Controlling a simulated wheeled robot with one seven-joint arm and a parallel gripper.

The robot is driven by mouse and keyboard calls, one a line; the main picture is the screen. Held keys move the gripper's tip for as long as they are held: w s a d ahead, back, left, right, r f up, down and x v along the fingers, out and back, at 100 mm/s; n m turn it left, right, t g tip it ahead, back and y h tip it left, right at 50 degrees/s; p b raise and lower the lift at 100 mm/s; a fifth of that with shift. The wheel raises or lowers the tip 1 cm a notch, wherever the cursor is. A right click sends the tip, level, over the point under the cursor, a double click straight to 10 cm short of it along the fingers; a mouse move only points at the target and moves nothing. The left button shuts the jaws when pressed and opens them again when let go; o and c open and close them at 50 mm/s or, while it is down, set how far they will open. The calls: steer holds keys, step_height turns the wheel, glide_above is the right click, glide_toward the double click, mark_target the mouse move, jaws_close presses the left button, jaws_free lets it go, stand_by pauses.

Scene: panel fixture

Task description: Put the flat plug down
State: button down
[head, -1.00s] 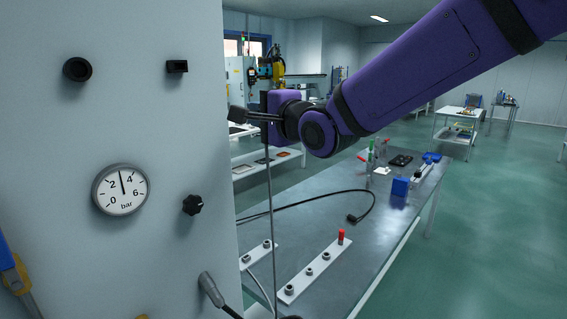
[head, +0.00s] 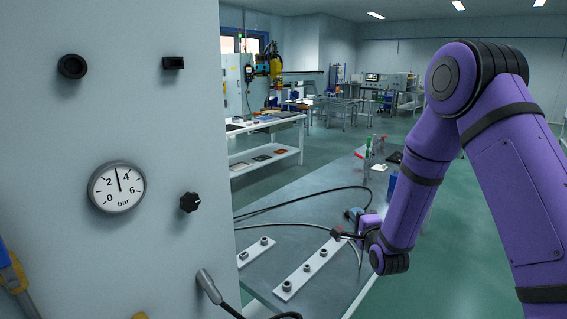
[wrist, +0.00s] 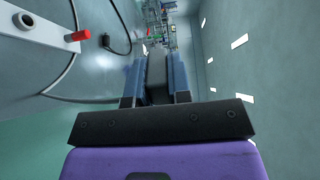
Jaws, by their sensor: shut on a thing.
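My gripper (head: 350,236) is low over the grey table (head: 300,200), near the far end of the white strip. In the wrist view its two blue-grey fingers (wrist: 156,82) are shut on a dark block, the flat plug (wrist: 157,70). In the head view the plug (head: 336,232) shows as a small dark end at the jaws. I cannot tell whether it touches the table. The panel carries a round black socket (head: 72,66) and a flat black socket (head: 174,62), which is empty.
A white strip (head: 295,280) with several round holders lies in front. A red peg (wrist: 77,36) and another dark plug (wrist: 124,45) with its cable show in the wrist view. The gauge (head: 117,187), knob (head: 189,202) and cabled connector (head: 209,288) are on the panel.

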steer(key=s+d+f+m+h, duration=0.2)
steer(key=s+d+f+h, duration=0.15)
steer(key=d+f, duration=0.55)
steer(key=s+f, duration=0.5)
steer(key=f, duration=0.2)
steer(key=shift+s, duration=0.2)
steer(key=shift+w, duration=0.1)
